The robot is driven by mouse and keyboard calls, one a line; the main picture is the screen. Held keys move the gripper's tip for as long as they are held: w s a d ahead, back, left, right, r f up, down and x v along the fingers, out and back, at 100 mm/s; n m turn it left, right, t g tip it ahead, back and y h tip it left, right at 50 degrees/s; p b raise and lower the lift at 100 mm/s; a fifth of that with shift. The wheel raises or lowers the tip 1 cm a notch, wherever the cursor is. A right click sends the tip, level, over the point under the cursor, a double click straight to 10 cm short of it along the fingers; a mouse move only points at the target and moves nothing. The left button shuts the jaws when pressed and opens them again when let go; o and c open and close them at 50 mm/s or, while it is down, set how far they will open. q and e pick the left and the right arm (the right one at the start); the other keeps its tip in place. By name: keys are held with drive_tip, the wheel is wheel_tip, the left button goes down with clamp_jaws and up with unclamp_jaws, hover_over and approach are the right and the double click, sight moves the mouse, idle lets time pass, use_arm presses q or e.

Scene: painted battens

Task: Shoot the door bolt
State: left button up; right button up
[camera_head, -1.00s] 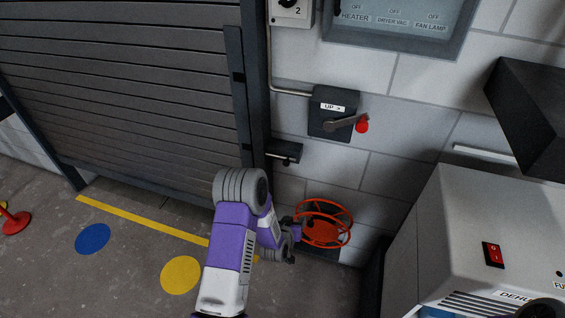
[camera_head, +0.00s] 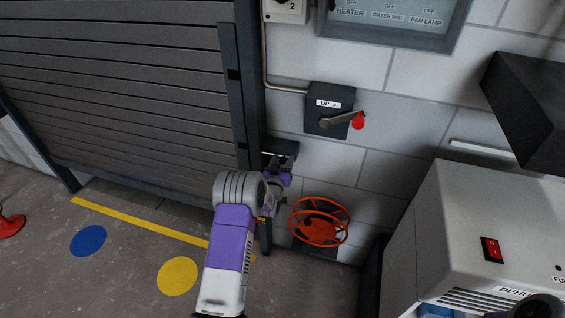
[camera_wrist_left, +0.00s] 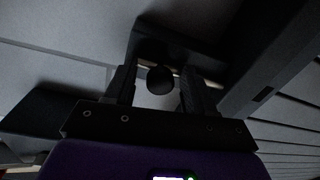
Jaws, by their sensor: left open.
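The door bolt (camera_head: 285,145) is a dark fitting on the wall beside the shutter's right-hand post. My left gripper (camera_head: 278,163) is right at it and hides its lower part in the head view. In the left wrist view, the bolt's round dark knob (camera_wrist_left: 160,80) sits between the two fingers of my open left gripper (camera_wrist_left: 157,88), with a visible gap on the left side. A pale rod shows behind the knob. Whether a finger touches the knob is too dark to tell.
The grey shutter (camera_head: 120,90) fills the left. An orange handwheel (camera_head: 320,222) is just below right of my gripper. A grey cabinet with a red switch (camera_head: 491,249) stands at right.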

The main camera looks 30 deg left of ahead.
use_arm(q)
drive_tip(key=shift+w, duration=0.15)
drive_tip(key=shift+c, duration=0.5)
clamp_jaws()
